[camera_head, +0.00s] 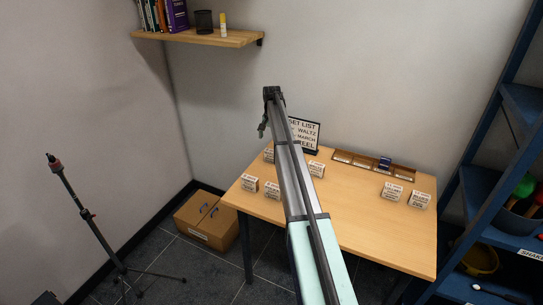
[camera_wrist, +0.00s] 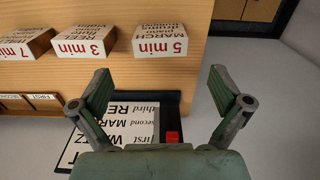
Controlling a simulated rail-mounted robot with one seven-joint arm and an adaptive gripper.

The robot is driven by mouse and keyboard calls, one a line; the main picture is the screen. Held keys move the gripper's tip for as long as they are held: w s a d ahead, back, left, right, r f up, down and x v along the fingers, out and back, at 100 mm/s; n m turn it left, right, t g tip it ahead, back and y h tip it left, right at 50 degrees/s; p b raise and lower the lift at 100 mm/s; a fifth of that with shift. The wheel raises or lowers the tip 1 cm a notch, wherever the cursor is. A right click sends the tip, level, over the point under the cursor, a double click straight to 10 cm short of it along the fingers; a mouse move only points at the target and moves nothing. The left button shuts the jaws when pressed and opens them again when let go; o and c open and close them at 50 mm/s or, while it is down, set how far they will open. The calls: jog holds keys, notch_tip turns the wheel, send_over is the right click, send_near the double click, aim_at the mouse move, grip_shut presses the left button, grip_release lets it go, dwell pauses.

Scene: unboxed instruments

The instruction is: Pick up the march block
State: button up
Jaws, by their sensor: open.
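The march block (camera_wrist: 160,46) is a white-faced wooden block lettered MARCH and 5 min, lying on the wooden table near its edge in the wrist view. My gripper (camera_wrist: 158,82) is open and empty. Its two fingers reach toward the block from either side, and the block lies past the fingertips, not between them. In the head view my gripper (camera_head: 264,126) is above the table's back left, in front of the wall. Block lettering is too small to read there, so I cannot tell which one is march.
Neighbouring blocks marked 3 min (camera_wrist: 84,42) and 7 min (camera_wrist: 25,45) lie left of it. A set list sign (camera_head: 309,133) and slotted holder (camera_head: 345,158) stand at the back of the table (camera_head: 360,225). A blue shelf (camera_head: 478,185) is at right, and a wall shelf (camera_head: 215,38) hangs at upper left.

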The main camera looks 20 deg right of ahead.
aim_at(272, 151)
jog(key=shift+f+p, duration=1.7)
jog(key=shift+f, duration=3.3)
jog(key=c, duration=1.1)
